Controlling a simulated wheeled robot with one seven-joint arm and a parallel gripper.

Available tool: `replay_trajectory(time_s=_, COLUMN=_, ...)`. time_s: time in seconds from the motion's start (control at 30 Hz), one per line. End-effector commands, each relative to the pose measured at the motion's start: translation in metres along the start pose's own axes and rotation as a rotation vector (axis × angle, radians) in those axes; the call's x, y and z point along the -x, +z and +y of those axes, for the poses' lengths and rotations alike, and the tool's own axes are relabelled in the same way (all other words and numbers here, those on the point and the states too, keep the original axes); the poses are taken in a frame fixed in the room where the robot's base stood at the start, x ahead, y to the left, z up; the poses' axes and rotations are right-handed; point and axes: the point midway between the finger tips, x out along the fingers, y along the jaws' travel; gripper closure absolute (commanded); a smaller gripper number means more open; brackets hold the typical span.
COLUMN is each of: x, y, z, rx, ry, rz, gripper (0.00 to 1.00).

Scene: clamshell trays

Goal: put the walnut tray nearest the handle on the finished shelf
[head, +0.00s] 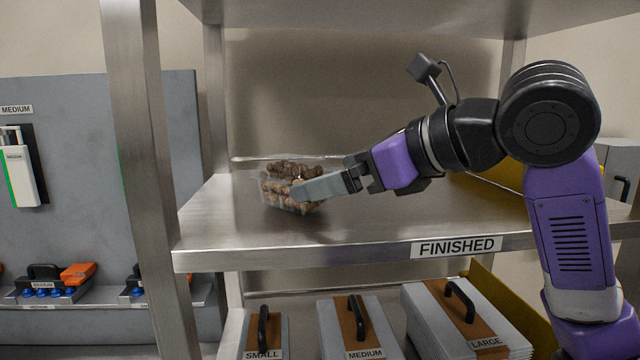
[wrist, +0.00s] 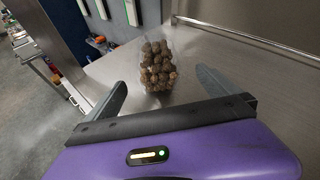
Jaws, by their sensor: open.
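The walnut tray (head: 291,187), a clear clamshell full of brown walnuts, stands on the shelf labelled FINISHED (head: 370,232), towards its left end. My gripper (head: 300,190) is low over the shelf beside the tray, with one finger in front of it in the head view. In the wrist view the tray (wrist: 158,68) lies ahead between the two grey fingers of my gripper (wrist: 162,90). Gaps show on both sides of it, and the jaws are open. The tray's lower part is partly hidden by the finger in the head view.
A metal post (head: 145,150) rises at the shelf's left. Below are stacks marked SMALL (head: 263,335), MEDIUM (head: 357,335) and LARGE (head: 470,320), with handles. Another shelf (head: 420,10) is overhead. The finished shelf is bare in its middle.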

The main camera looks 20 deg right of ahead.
Motion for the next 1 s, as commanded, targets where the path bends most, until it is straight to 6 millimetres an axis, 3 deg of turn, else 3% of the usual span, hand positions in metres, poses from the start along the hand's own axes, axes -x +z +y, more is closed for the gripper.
replay_trajectory(time_s=0.2, x=0.046, y=-0.002, z=-0.001, rx=0.002, ry=-0.004, rz=-0.001, gripper=0.00)
replay_trajectory(time_s=0.4, x=0.072, y=-0.001, z=-0.001, rx=0.000, ry=-0.002, rz=0.000, gripper=0.00)
replay_trajectory(time_s=1.0, x=0.080, y=0.000, z=0.000, rx=0.000, ry=0.000, rz=0.001, gripper=0.00)
